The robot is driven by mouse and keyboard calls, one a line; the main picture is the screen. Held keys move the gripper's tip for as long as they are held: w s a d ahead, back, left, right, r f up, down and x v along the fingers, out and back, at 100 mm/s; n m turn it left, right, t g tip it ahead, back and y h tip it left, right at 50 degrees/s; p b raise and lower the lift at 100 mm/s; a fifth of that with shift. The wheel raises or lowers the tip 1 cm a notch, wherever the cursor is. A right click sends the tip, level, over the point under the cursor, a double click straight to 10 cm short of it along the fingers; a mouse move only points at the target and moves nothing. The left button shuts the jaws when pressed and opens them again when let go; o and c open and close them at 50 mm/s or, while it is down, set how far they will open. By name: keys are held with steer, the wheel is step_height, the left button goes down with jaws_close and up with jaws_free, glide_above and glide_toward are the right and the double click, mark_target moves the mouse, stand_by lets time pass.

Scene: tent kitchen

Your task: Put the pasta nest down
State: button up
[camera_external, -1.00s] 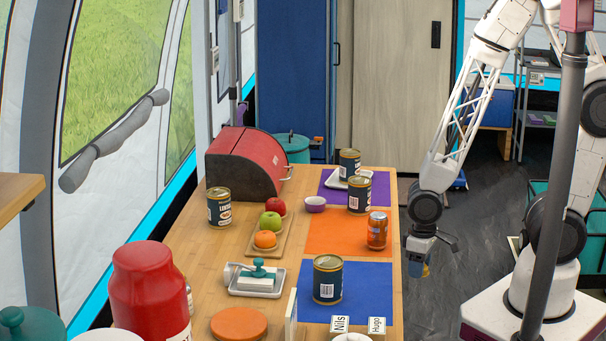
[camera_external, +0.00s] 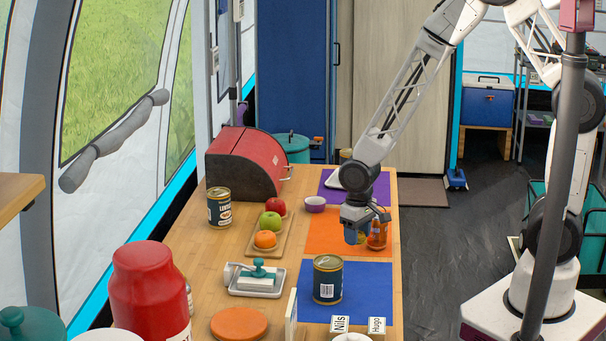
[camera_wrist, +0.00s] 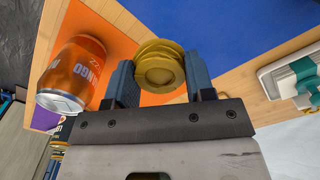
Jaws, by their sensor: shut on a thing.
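The pasta nest (camera_wrist: 160,68) is a yellow, coiled round piece held between the two blue fingers of my gripper (camera_wrist: 158,82) in the wrist view. In the external view my gripper (camera_external: 360,232) is over the orange mat (camera_external: 322,228), and the nest is mostly hidden by the fingers there. The gripper is shut on the nest. An orange can (camera_external: 377,238) stands on the orange mat just right of the gripper; it also shows in the wrist view (camera_wrist: 76,70), left of the fingers. I cannot tell the nest's exact height above the mat.
A dark can (camera_external: 327,281) stands on the blue mat (camera_external: 368,285) in front. A fruit board (camera_external: 256,246) and a butter tray (camera_external: 238,288) are left. Bare orange mat shows left of the gripper.

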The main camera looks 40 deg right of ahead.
steer(key=w+d+r+m, duration=0.1)
steer(key=w+d, duration=0.4)
steer(key=w, duration=0.6)
steer(key=w+d+m, duration=0.2)
steer(key=w+d, duration=0.3)
steer(key=w, duration=0.6)
steer(key=w+d+r+m, duration=0.1)
steer(key=w+d, duration=0.4)
steer(key=w, duration=0.6)
steer(key=w+d+m, duration=0.1)
steer(key=w+d, duration=0.8)
steer(key=d, duration=0.1)
steer(key=shift+w+d+r+m, duration=0.3)
steer(key=shift+w+d+r, duration=0.05)
